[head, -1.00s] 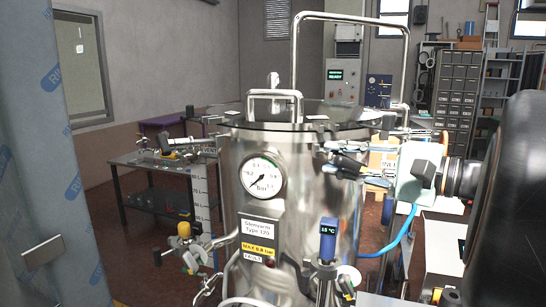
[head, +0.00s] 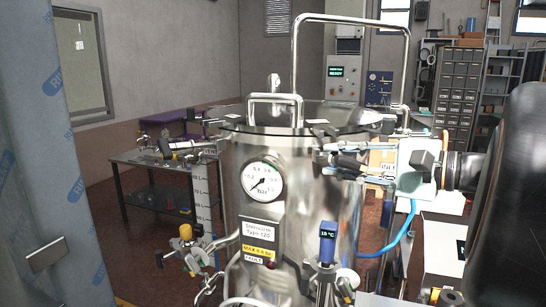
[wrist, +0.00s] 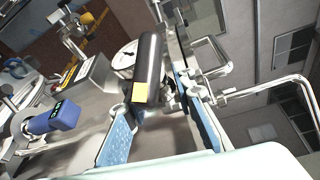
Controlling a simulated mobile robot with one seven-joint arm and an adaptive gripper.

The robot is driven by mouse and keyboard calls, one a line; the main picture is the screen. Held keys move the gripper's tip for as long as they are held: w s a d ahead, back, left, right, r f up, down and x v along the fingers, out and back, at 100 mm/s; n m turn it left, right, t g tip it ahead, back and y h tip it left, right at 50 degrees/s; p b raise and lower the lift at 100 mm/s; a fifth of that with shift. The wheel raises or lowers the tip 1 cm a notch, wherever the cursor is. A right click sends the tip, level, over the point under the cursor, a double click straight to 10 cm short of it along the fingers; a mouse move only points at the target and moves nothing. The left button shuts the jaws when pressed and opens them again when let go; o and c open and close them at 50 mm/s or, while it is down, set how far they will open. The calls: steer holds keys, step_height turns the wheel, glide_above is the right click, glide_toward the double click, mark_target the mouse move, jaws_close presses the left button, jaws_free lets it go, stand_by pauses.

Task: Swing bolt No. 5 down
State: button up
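A steel pressure vessel (head: 300,185) stands upright with its flat lid (head: 310,113) on top. Swing bolts sit around its rim; one sticks out at the left (head: 185,146). My gripper (head: 345,162) is at the right side of the rim, reaching in from the right. In the wrist view, its two blue-padded fingers (wrist: 160,120) are spread apart. A black cylindrical handle (wrist: 150,62) with a yellow patch lies between and beyond them, close to the fingertips. No bolt number is readable, and I cannot tell whether the fingers touch the handle.
A pressure gauge (head: 263,181) and label plates are on the vessel's front, with a blue thermometer (head: 328,243) below right. A tall pipe (head: 296,60) rises behind the lid handle (head: 275,106). A side table (head: 150,165) stands left; a wrapped column is at far left.

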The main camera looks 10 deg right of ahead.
steer(key=shift+o, duration=1.1)
steer(key=v, duration=1.2)
